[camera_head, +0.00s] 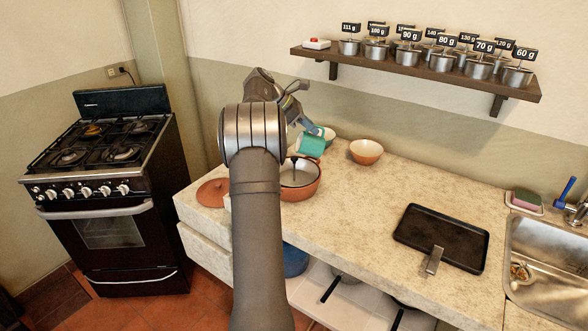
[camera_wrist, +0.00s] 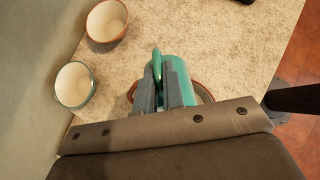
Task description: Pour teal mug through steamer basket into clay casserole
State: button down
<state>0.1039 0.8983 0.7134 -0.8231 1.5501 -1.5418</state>
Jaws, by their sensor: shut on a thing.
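The teal mug (camera_head: 312,146) is held tilted above the clay casserole (camera_head: 312,188) in the head view. My gripper (camera_head: 309,127) is shut on its handle; the wrist view shows my fingers (camera_wrist: 160,88) on either side of the handle, with the mug body (camera_wrist: 183,72) beside them. The casserole stands on the counter, partly behind my arm; its rim also shows beneath the mug in the wrist view. A dark narrow streak shows inside the casserole's light interior; I cannot tell whether it is liquid or a solid part. I cannot clearly make out the steamer basket.
An orange bowl (camera_head: 366,154) and a teal-rimmed bowl (camera_wrist: 75,86) stand behind the casserole. A terracotta lid (camera_head: 212,192) lies left of it. A black tray (camera_head: 442,238) lies front right, near the sink (camera_head: 548,262). A wall shelf (camera_head: 420,70) holds several labelled pots. The mid-counter is clear.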

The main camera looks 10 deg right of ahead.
jog(key=shift+a+r, duration=0.15)
jog(key=shift+a, duration=0.05)
jog(key=shift+a+r+h, duration=0.1)
jog(key=shift+a+h, duration=0.15)
jog(key=shift+h, duration=0.35)
jog(key=shift+a+b, duration=0.2)
jog(key=shift+b, duration=0.15)
jog(key=shift+a+r+h, duration=0.2)
jog(key=shift+a+h, duration=0.1)
jog(key=shift+h, duration=0.2)
jog(key=shift+w+a+r+h, duration=0.1)
jog(key=shift+w+a+h, duration=0.05)
jog(key=shift+a+h, duration=0.5)
jog(key=shift+a+r+h+b, duration=0.15)
jog(key=shift+a+h+b, duration=0.45)
jog(key=shift+h, duration=0.25)
jog(key=shift+w+a+g+h+b, duration=0.15)
jog(key=shift+a+g+h+b, duration=0.25)
jog(key=shift+a+h, duration=0.55)
jog(key=shift+w+a+f+h+b, duration=0.1)
jog(key=shift+a+f+h+b, duration=0.15)
jog(key=shift+a+h, duration=0.4)
jog(key=shift+w+a+f+h+b, duration=0.15)
jog(key=shift+a+h+b, duration=0.25)
jog(key=shift+h, duration=0.4)
dwell(0.9)
jog(key=d+y, duration=0.3)
jog(key=shift+s+r+y, duration=0.2)
jog(key=shift+r+y, duration=0.1)
jog(key=shift+r, duration=0.05)
